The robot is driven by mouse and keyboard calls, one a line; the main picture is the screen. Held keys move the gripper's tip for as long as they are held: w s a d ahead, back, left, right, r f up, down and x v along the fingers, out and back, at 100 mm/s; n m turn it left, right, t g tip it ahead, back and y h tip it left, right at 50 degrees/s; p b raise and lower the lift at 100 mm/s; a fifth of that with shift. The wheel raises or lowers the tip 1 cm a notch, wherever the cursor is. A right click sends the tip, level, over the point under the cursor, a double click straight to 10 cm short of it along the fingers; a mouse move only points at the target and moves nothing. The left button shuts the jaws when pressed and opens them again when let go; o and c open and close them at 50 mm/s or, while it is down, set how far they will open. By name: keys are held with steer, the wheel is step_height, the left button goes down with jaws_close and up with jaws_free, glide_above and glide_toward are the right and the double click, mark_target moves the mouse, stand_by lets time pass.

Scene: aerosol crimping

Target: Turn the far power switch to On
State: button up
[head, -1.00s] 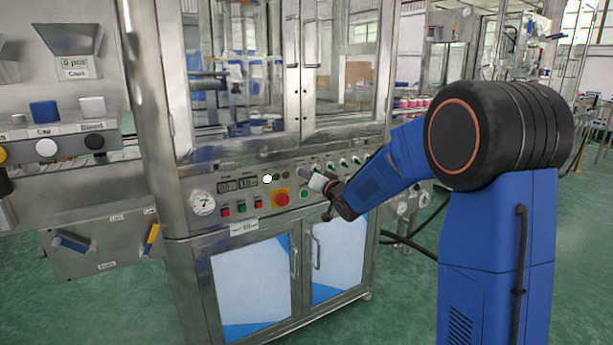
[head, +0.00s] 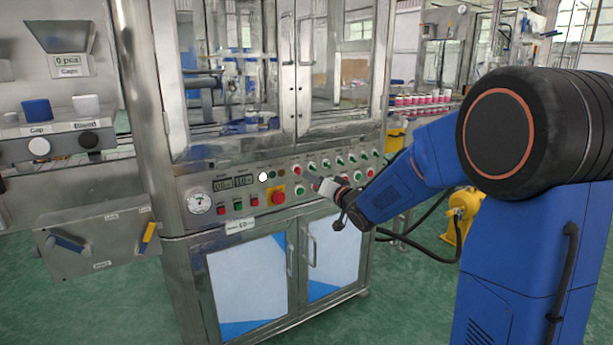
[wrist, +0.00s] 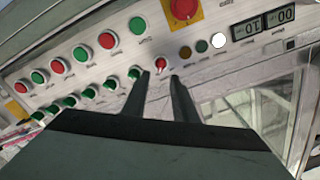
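My gripper (wrist: 161,76) is open in the wrist view, its two dark fingers apart at the control panel. A red-knobbed rotary switch (wrist: 160,63) shows between and just beyond the fingertips. I cannot tell whether they touch it. A row of green-knobbed switches (wrist: 110,83) runs to its left in that view. The labels are too small to read, so I cannot tell which is the far power switch. In the head view my gripper (head: 316,182) is at the front panel (head: 240,206), right of the emergency stop, and its fingers partly hide the switches.
A red emergency stop on yellow (head: 277,194) and a white lamp (head: 262,176) sit close by on the panel. Several red and green buttons (wrist: 81,53) line the other row. Glass cabinet doors (head: 345,60) rise above. A yellow machine (head: 463,215) stands behind my arm.

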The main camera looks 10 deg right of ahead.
steer(key=v, duration=1)
steer(key=s+d+f+g+h, duration=0.2)
steer(key=s+d+g+h, duration=0.1)
steer(key=s, duration=0.4)
steer(key=s+d+f+g+h, duration=0.2)
steer(key=s+d+h, duration=0.15)
steer(key=s, duration=0.45)
steer(key=s+a+f+n+g, duration=0.1)
steer(key=s+f+g, duration=0.1)
steer(key=s, duration=0.6)
steer(key=s+a+f+g, duration=0.2)
steer(key=s+g, duration=0.1)
steer(key=s, duration=0.6)
steer(key=s+a+f+n+g, duration=0.1)
steer(key=s+a+f+g, duration=0.1)
steer(key=s, duration=0.6)
steer(key=shift+f+n+y, duration=0.3)
steer(key=shift+f+y, duration=0.15)
steer(key=shift+f, duration=0.15)
steer(key=shift+s+a, duration=0.1)
